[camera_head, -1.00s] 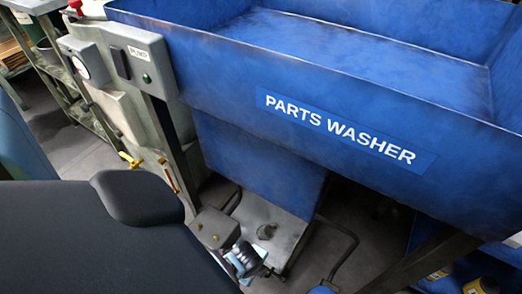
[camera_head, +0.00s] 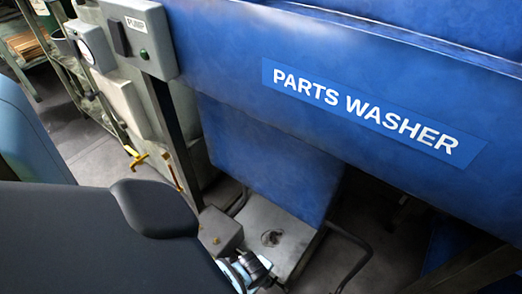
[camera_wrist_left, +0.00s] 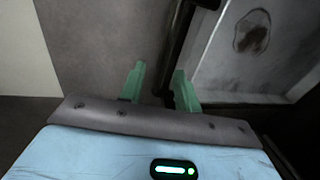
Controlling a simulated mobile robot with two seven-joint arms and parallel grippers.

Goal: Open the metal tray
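The metal tray (camera_head: 290,238) is a flat grey tray with a dark round stain, low beneath the blue parts washer. A dark bar handle (camera_head: 362,263) sticks out on its right side, and another bar shows at its left. In the left wrist view the tray (camera_wrist_left: 285,50) fills the upper right, with a dark bar (camera_wrist_left: 174,45) along its left side. My left gripper (camera_wrist_left: 158,85) is open, its green fingers apart. The bar's lower end appears between the fingers, close to the right one; contact cannot be told. My right gripper is not in view.
The blue parts washer (camera_head: 220,50) hangs over the tray. A grey pump box (camera_head: 140,40) is at upper left. A yellow valve handle (camera_head: 137,158) and a dark post (camera_head: 172,140) stand left of the tray. Grey floor (camera_head: 100,165) shows at left.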

